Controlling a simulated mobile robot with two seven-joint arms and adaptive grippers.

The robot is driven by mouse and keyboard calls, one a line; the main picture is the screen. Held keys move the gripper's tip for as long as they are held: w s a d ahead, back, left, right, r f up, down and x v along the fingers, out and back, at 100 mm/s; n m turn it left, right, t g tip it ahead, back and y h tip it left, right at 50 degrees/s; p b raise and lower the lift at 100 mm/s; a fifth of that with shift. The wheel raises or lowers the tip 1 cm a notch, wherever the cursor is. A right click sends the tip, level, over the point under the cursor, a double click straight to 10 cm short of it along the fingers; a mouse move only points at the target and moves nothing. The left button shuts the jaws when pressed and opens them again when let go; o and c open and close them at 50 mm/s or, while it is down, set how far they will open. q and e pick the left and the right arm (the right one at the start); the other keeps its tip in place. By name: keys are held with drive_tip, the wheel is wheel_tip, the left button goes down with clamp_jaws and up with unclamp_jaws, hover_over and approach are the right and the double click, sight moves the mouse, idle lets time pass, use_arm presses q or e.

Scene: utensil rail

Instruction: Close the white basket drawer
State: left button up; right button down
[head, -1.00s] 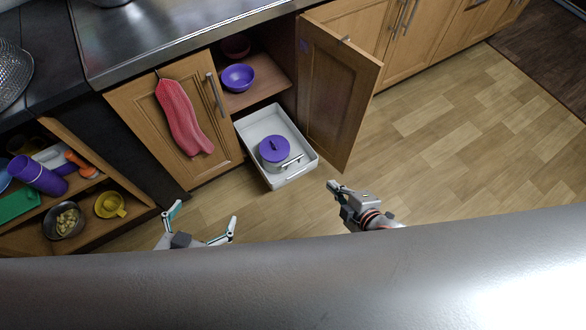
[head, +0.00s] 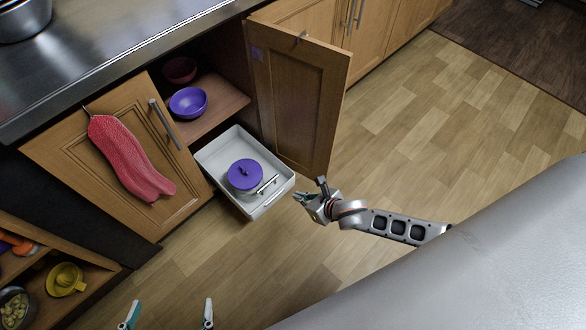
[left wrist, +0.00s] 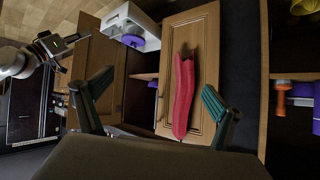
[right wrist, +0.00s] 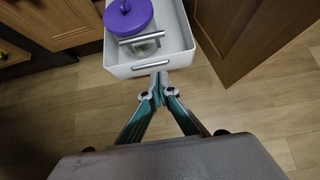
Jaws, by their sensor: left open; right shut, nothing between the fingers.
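The white basket drawer (head: 273,203) is pulled out of the lower cabinet, with a purple-lidded pot (head: 244,176) inside. It also shows in the left wrist view (left wrist: 149,38) and in the right wrist view (right wrist: 178,60). My right gripper (head: 299,197) is just in front of the drawer's front right corner. In the right wrist view my right gripper (right wrist: 159,80) is shut and empty, its tips close to the drawer's front wall below the handle; contact is unclear. My left gripper (head: 167,315) is open and empty at the bottom edge, away from the drawer.
An open cabinet door (head: 298,95) stands right of the drawer. A closed door (head: 90,165) with a red towel (head: 128,160) is at left. A purple bowl (head: 188,102) sits on the shelf above. The floor (head: 420,130) at right is clear.

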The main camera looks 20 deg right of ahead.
use_arm(q)
drive_tip(key=shift+n+t+h, duration=0.5)
drive_tip(key=shift+n+h, duration=0.1)
drive_tip(key=d+r+b, duration=0.1)
drive_tip(key=w+d+r+b, duration=0.1)
drive_tip(key=b, duration=0.1)
drive_tip(key=d+r+b, duration=0.1)
drive_tip(key=d, duration=0.1)
drive_tip(key=shift+w+d, duration=0.1)
drive_tip(key=shift+w, duration=0.3)
use_arm(e)
drive_tip(key=w+r+x, duration=0.1)
drive_tip(key=x, duration=0.9)
drive_tip(key=shift+w+a, duration=0.45)
drive_tip(key=shift+w, duration=0.1)
use_arm(q)
drive_tip(key=shift+f, duration=0.2)
use_arm(e)
drive_tip(key=shift+w+r, duration=0.1)
drive_tip(key=shift+w, duration=0.05)
